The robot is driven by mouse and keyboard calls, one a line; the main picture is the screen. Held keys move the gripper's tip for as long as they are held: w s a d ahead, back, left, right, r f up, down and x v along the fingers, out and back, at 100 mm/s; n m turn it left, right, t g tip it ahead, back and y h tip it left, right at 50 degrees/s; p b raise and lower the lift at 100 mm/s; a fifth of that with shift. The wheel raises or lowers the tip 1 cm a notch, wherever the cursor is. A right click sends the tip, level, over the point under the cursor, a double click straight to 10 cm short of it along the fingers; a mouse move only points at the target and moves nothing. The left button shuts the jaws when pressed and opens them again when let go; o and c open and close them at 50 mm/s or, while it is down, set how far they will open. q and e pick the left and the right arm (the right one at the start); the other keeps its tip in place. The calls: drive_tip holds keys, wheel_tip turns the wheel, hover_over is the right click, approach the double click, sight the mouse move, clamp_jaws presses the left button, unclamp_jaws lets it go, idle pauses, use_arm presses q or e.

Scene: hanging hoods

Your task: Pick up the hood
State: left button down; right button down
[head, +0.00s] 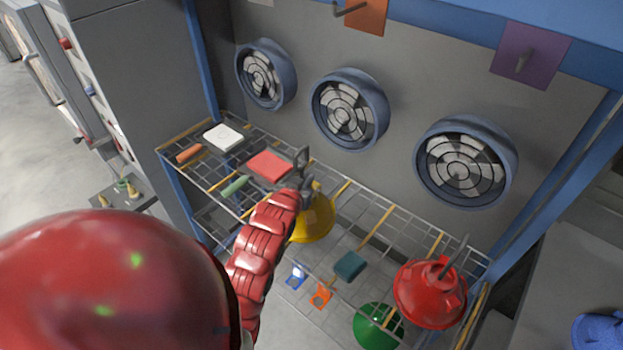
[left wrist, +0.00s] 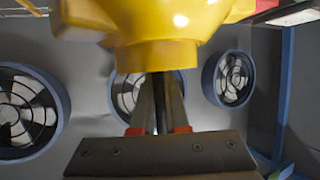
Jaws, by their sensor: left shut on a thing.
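The yellow hood (head: 314,222) is at the middle of the wire rack in the head view, partly hidden by my left arm. It fills the top of the left wrist view (left wrist: 158,30), close up. My left gripper (head: 304,184) is at the hood's top. In the left wrist view its fingers (left wrist: 157,108) are closed together right at the hood's narrow neck. I cannot tell whether the hood still touches the rack. A red hood (head: 428,296) sits at the rack's right end, and a green hood (head: 377,328) is lower beside it. My right gripper is out of view.
The wire rack (head: 385,228) also bears a red block (head: 269,167), a white block (head: 223,137) and a teal block (head: 349,266). Three round fans (head: 349,109) are on the wall behind. Hooks on an orange plate (head: 365,14) and a purple plate (head: 530,53) stick out above.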

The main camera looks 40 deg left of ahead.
use_arm(q)
drive_tip(key=p+v, duration=0.2)
drive_tip(key=a+p+v, duration=0.1)
drive_tip(key=p+v, duration=0.3)
drive_tip(key=shift+s+f+p, duration=0.2)
drive_tip(key=shift+s+p, duration=0.15)
drive_tip(key=shift+s, duration=0.3)
drive_tip(key=s+p, duration=0.3)
drive_tip(key=s, duration=0.3)
drive_tip(key=shift+d+f, duration=0.15)
drive_tip(key=shift+d, duration=0.2)
